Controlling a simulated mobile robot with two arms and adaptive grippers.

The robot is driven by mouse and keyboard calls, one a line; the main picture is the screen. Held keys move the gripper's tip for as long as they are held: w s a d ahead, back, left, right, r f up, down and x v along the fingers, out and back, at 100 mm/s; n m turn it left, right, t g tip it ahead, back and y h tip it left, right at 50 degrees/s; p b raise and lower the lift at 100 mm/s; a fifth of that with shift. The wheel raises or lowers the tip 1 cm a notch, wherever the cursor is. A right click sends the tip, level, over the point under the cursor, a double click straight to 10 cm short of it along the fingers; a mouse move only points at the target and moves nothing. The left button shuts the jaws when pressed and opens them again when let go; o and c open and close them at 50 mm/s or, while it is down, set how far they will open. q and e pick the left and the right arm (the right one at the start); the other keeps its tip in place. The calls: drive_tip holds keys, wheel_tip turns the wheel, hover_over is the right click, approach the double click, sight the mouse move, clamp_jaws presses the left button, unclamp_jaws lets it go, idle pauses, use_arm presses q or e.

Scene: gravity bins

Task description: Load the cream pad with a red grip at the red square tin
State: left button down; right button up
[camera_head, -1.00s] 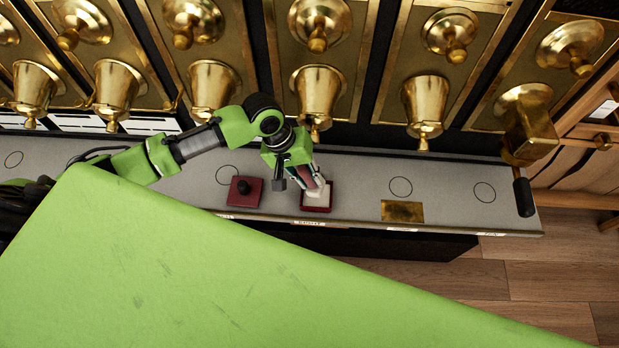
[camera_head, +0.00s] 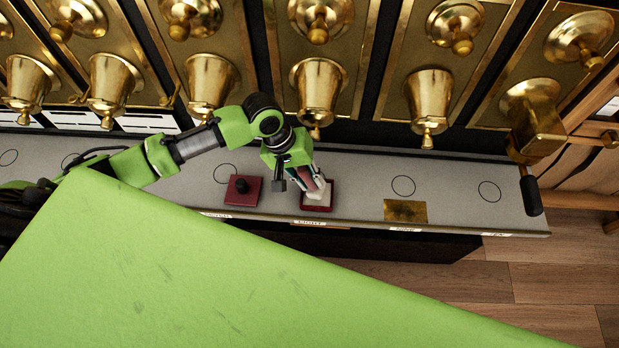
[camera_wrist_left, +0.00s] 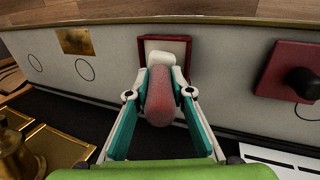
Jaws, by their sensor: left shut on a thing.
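The red square tin (camera_head: 331,201) sits on the grey counter, open at the top, with pale content inside. My left gripper (camera_head: 315,187) is over it, shut on the red grip of the cream pad. In the left wrist view the red grip (camera_wrist_left: 160,98) lies between the teal and white fingers of my left gripper (camera_wrist_left: 160,92). The cream pad (camera_wrist_left: 158,58) is at the grip's far end, at the opening of the red tin (camera_wrist_left: 187,42). I cannot tell whether pad and content touch. My right gripper is not in view.
A dark red square with a black knob (camera_head: 243,187) lies left of the tin. A brass plate (camera_head: 405,211) lies to the right. Brass bin spouts (camera_head: 319,85) hang behind the counter, and a brass crank with a black handle (camera_head: 532,197) stands at the right end.

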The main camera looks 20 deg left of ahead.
sight(310, 172)
use_arm(q)
drive_tip(key=shift+f, duration=0.45)
idle(0.5)
idle(0.6)
drive_tip(key=shift+s+f+p, duration=0.1)
drive_tip(key=shift+f+p, duration=0.05)
drive_tip(key=shift+p, duration=0.35)
idle(1.6)
wheel_tip(310, 172, up, 7)
drive_tip(key=p, duration=0.9)
idle(0.5)
idle(0.5)
